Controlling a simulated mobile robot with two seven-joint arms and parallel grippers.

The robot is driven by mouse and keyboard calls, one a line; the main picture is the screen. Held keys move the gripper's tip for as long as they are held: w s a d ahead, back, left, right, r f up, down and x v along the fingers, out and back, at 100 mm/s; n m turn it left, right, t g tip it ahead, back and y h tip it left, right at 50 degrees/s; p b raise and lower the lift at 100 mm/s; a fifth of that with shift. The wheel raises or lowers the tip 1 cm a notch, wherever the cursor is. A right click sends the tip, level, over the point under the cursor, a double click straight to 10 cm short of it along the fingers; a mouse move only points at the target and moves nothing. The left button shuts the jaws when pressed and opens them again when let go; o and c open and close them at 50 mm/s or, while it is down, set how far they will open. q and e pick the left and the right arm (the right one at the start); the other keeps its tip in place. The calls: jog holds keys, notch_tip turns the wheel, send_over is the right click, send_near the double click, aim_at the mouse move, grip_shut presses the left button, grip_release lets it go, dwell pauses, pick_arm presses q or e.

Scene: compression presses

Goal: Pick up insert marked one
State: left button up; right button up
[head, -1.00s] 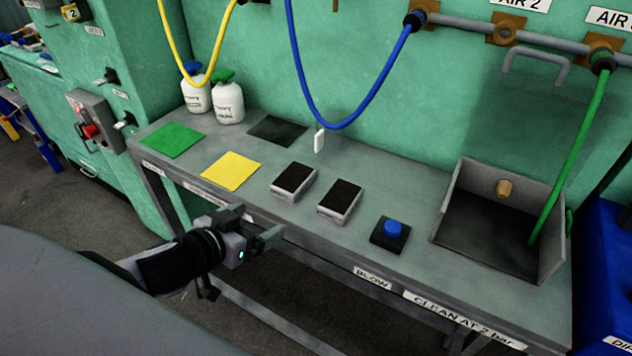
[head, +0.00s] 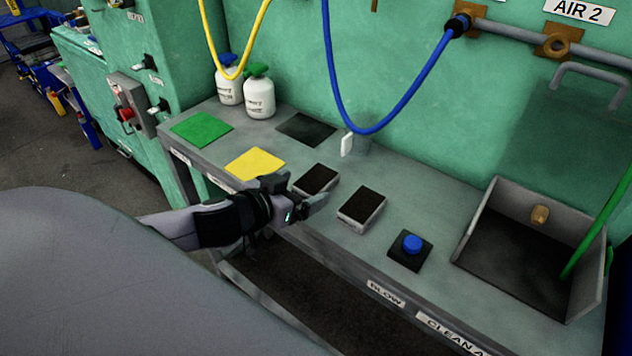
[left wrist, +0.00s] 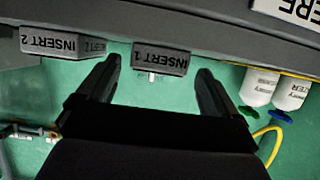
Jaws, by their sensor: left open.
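Insert 1 (head: 316,179) is a small grey block with a black top, lying near the front edge of the bench. In the left wrist view, which is upside down, its front face reads "INSERT 1" (left wrist: 160,60). Insert 2 (head: 361,208) is a similar block to its right in the head view; its label also shows in the left wrist view (left wrist: 62,44). My left gripper (head: 302,189) is open in front of insert 1, and insert 1 appears between its fingers in the left wrist view. I cannot tell whether they touch. The right gripper is not visible.
A yellow pad (head: 254,164) and a green pad (head: 201,129) lie to the left. A blue button (head: 411,243) and an open metal bin (head: 478,218) are to the right. A blue hose (head: 340,100) hangs behind. White bottles (head: 259,99) stand at the back.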

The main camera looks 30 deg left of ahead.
aim_at(312, 182)
pick_arm(q)
jog(key=shift+w+d, duration=0.2)
jog(key=shift+w, duration=0.7)
jog(key=shift+x, duration=1.05)
jog(key=shift+f, duration=0.1)
jog(key=c, duration=1.3)
